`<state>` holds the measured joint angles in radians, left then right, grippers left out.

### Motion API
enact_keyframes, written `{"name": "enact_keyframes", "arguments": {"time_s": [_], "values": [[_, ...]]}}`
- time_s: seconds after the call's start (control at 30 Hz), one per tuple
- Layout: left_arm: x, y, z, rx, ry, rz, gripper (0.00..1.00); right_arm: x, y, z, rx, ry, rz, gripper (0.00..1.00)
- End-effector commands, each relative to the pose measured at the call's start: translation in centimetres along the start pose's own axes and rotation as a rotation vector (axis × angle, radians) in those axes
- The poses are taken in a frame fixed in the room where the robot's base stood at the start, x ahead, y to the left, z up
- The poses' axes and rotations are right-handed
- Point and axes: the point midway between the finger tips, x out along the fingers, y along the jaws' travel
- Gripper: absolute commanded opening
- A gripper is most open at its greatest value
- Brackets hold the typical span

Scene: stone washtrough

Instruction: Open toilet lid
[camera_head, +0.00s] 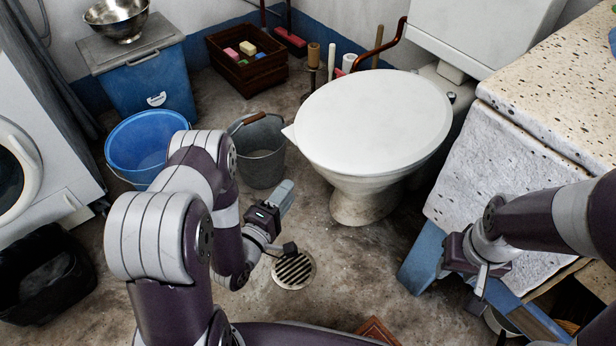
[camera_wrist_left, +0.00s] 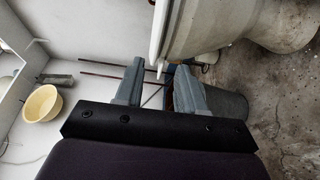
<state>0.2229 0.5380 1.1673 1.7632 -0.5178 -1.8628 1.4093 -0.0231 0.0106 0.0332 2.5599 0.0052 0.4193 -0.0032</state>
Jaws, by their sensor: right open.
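The white toilet lid (camera_head: 372,120) lies flat and closed on the toilet (camera_head: 362,200). A small pale tab (camera_head: 289,132) sticks out from its left edge. My left gripper (camera_head: 284,194) is below and to the left of the lid, apart from it in the head view. In the left wrist view, its two grey fingers (camera_wrist_left: 158,80) are spread with nothing held, and the toilet's pale rim (camera_wrist_left: 160,25) shows just beyond them, with a small tab between the fingertips. My right gripper (camera_head: 480,285) is low at the right, by the counter, open and away from the lid.
A metal bucket (camera_head: 262,165) and a blue bucket (camera_head: 146,142) stand left of the toilet. A counter with a hanging towel (camera_head: 505,190) closes off the right side. A floor drain (camera_head: 293,270) lies in clear floor. A wooden crate (camera_head: 245,70) is behind.

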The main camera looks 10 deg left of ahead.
Motion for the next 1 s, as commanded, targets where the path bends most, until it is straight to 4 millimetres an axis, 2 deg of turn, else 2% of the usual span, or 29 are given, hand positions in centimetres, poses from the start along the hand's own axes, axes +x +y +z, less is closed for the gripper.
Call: {"name": "enact_keyframes", "arguments": {"time_s": [0.2,0.4,0.53,0.8,0.83,0.93,1.0], "values": [[5.6,-0.3,0.1,0.005,-0.003,0.005,0.39,2.7,0.0,0.3,0.0,0.0,0.0,0.43],[9.8,-0.2,0.1,0.005,-0.001,0.002,0.39,4.5,0.0,0.5,0.0,0.0,0.0,0.43],[11.1,0.1,0.0,0.003,0.0,0.001,0.39,4.8,0.0,0.6,0.0,0.0,0.0,0.43],[11.3,0.2,0.0,0.003,0.001,-0.002,0.39,4.7,0.0,0.6,0.0,0.0,0.0,0.43],[11.3,0.2,0.0,0.003,0.001,-0.002,0.36,4.7,0.0,0.6,0.0,0.0,0.0,0.43],[11.3,0.2,0.0,0.004,0.001,-0.002,0.03,4.7,0.0,0.6,0.0,0.0,0.0,0.43],[11.3,0.2,0.0,0.004,0.001,-0.002,0.0,4.7,0.0,0.6,0.0,0.0,0.0,0.43]]}}
